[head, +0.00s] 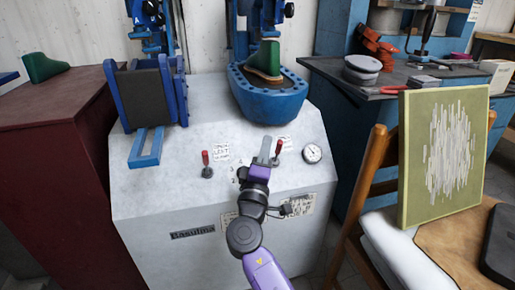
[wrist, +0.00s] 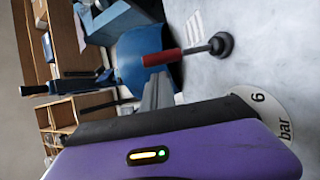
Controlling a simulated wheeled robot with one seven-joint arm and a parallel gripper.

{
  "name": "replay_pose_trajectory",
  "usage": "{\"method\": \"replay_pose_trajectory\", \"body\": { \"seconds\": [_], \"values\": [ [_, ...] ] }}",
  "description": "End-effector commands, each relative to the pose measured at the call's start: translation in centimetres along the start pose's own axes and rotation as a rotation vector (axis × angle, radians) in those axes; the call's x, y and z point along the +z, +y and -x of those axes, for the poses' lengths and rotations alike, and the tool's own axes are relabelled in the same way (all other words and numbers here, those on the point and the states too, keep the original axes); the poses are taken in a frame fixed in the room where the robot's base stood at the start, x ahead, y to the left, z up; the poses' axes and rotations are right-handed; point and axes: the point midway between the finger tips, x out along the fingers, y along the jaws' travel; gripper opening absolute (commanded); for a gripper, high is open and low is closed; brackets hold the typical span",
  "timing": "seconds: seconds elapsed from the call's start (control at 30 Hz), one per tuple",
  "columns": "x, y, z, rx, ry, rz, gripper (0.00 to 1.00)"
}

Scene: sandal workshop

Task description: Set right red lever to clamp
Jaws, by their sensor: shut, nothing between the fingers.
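The right red lever (head: 278,147) stands on the sloped top of the grey-white machine, left of the round gauge (head: 312,153). In the wrist view the red lever (wrist: 162,58) shows its red grip, thin metal shaft and round dark base (wrist: 221,44). My gripper (head: 266,147) is shut and empty, just left of the right lever in the head view. In the wrist view the grey fingers (wrist: 158,92) lie close to the red grip; I cannot tell whether they touch it. The left red lever (head: 206,158) stands further left on the machine.
A blue basin (head: 268,104) with a green shoe form (head: 264,60) stands behind the levers. A blue press frame (head: 147,95) stands to the left. A wooden chair (head: 358,180) with a framed picture (head: 442,155) stands to the right.

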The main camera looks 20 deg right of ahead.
Motion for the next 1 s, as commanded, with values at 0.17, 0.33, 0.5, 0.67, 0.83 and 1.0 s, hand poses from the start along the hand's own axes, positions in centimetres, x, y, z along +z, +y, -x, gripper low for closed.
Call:
{"method": "replay_pose_trajectory", "body": {
  "seconds": [0.17, 0.33, 0.5, 0.67, 0.83, 1.0],
  "values": [
    [1.03, 0.0, 0.37, 0.0, -0.001, 0.0, 0.0],
    [1.12, 0.01, 0.43, 0.0, 0.0, 0.0, 0.0],
    [1.11, 0.01, 0.43, 0.0, 0.0, 0.0, 0.0],
    [1.17, -0.06, 0.57, 0.0, 0.0, 0.0, 0.0],
    [1.31, -0.07, 0.86, 0.0, 0.0, 0.001, 0.0],
    [1.4, -0.07, 1.04, 0.0, 0.0, 0.001, 0.0]
  ]
}}
